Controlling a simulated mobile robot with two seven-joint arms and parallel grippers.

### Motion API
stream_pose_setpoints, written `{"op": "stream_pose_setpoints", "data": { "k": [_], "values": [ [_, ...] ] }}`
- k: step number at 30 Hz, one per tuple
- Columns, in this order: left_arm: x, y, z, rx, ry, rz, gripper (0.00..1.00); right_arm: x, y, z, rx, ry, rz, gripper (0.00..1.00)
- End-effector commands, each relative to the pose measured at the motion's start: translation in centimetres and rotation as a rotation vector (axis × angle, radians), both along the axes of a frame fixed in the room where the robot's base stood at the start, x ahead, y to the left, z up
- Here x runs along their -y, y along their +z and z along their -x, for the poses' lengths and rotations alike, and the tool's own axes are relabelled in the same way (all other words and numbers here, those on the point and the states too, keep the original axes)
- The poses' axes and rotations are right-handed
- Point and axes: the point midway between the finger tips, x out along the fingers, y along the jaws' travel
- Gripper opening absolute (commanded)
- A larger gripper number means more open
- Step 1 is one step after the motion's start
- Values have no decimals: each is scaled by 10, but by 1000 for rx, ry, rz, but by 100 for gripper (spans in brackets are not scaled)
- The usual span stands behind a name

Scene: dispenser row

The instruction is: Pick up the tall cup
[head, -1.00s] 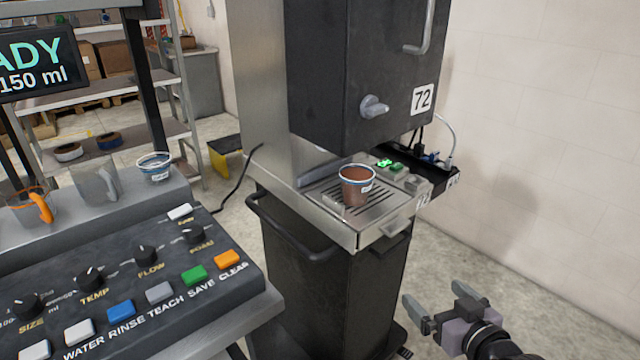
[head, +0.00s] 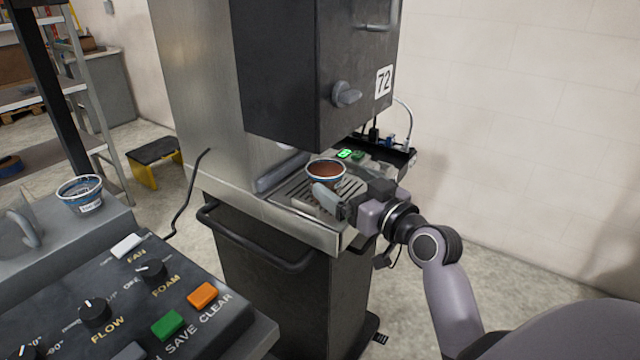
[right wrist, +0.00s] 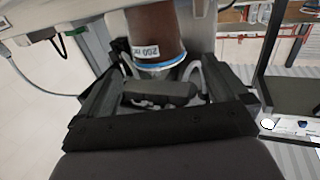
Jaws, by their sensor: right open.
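A cup (head: 325,171) with brown contents and a blue-and-white band stands upright on the drip tray of the dispenser marked 72. In the right wrist view the same cup (right wrist: 157,35) is at the top centre, with a label and a blue band. My right gripper (head: 338,196) is open at the near side of the cup and partly hides its lower part. In the wrist view the two fingers (right wrist: 163,78) point toward the cup on either side of it. I cannot tell whether they touch it. My left gripper is not in view.
The black dispenser body (head: 310,80) with a grey knob (head: 346,94) hangs over the drip tray (head: 290,197). Another blue-banded cup (head: 80,194) stands on a grey ledge at the left, near the button panel (head: 120,310). Green lit switches (head: 345,154) sit behind the tray.

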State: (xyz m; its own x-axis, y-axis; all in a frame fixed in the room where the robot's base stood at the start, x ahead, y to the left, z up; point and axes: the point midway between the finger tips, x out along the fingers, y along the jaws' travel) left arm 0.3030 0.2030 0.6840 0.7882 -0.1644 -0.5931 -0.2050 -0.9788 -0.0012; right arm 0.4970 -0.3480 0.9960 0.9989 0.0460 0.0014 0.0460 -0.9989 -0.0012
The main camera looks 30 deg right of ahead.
Motion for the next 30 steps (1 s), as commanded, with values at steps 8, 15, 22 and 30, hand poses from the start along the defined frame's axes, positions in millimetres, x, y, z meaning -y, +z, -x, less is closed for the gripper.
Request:
{"op": "stream_pose_setpoints", "data": {
  "k": [8, 15, 22, 30],
  "values": [
    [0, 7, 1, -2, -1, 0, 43, 0, 2, -31, 1, 1, -3, 100],
    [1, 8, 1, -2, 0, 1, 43, 0, 0, -53, -2, 1, -1, 100],
    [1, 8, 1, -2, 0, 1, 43, -1, 0, -54, -2, 1, 1, 100],
    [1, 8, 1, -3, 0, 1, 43, 0, 0, -54, -2, 1, 1, 36]
  ]
}}
